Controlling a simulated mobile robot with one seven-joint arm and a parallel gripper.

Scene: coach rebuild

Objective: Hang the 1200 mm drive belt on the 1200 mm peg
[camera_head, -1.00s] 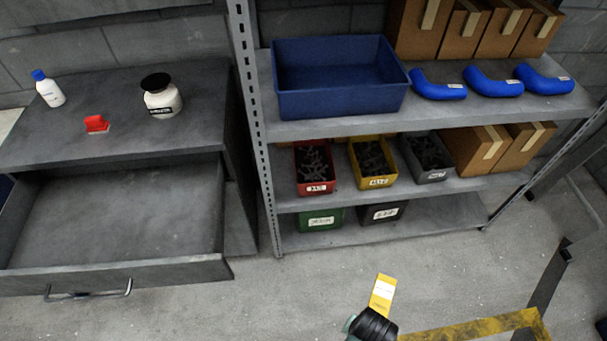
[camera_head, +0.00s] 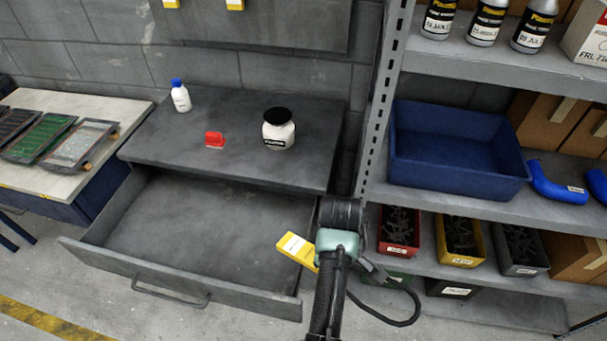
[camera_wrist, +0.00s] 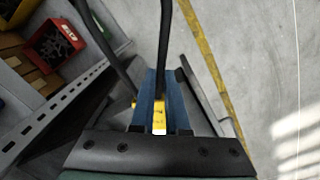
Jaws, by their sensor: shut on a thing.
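My gripper (camera_wrist: 158,80) is shut on the black drive belt (camera_wrist: 166,35), whose strands run up from between the blue jaws in the wrist view. A yellow and white tag (camera_wrist: 159,118) shows between the jaws. In the head view the belt (camera_head: 412,312) hangs as a loose loop right of my wrist, low in front of the shelves. A yellow tag with a white label (camera_head: 296,250) shows left of my wrist, over the open drawer. My fingertips are hard to make out there. A dark wall panel (camera_head: 270,25) carries two yellow-white labels at the top edge; no peg is clearly visible.
The open drawer (camera_head: 190,235) juts out below a grey cabinet top with a white bottle (camera_head: 181,96), a black-lidded jar (camera_head: 279,130) and a red object (camera_head: 214,139). Shelves at right hold a blue bin (camera_head: 455,165) and small parts bins. A workbench (camera_head: 110,107) stands at left.

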